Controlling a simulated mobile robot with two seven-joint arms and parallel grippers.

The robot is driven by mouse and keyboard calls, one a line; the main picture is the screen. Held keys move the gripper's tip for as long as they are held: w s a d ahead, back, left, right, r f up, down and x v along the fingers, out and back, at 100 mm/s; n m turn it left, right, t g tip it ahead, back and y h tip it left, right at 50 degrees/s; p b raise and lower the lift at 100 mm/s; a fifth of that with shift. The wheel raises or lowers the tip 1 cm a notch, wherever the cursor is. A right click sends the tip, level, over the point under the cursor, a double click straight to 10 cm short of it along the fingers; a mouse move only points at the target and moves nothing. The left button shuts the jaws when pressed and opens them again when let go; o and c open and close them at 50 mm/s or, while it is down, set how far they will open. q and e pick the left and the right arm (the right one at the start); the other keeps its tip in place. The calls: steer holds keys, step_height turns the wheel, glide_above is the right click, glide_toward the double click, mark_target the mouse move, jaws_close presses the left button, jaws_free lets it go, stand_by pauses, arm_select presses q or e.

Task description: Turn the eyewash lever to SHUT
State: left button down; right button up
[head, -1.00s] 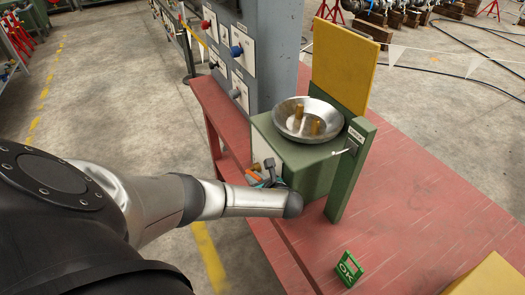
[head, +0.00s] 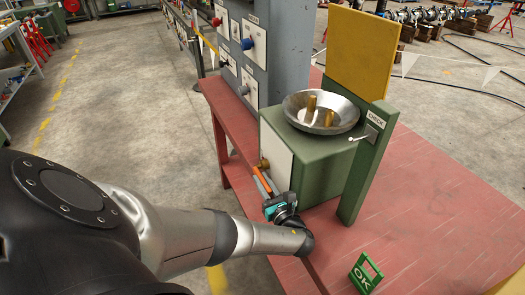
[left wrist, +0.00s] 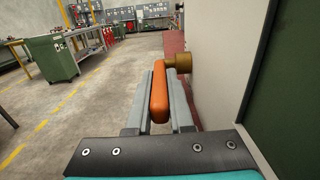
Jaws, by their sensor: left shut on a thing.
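The eyewash unit is a green box (head: 315,163) with a steel bowl (head: 345,118) on top. The orange eyewash lever (left wrist: 160,97) is on a brass stem (left wrist: 179,63) that comes out of the box's pale side panel (head: 275,143). My left gripper (head: 262,182) is shut on the orange lever. In the left wrist view its two grey fingers lie on either side of the lever, which points back toward the camera from the stem. In the head view the gripper partly hides the lever. No SHUT marking is readable. My right gripper is out of view.
The box stands on a red bench (head: 420,215). A green post with a CHECK label (head: 375,122) and a small lever is right of the bowl. A grey panel with knobs (head: 240,45) is behind. Open floor lies left.

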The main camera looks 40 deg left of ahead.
arm_select(q)
steer(key=c, duration=0.8)
jaws_free()
steer(key=p+v, duration=0.1)
steer(key=v, duration=1.4)
steer(key=shift+s, duration=0.15)
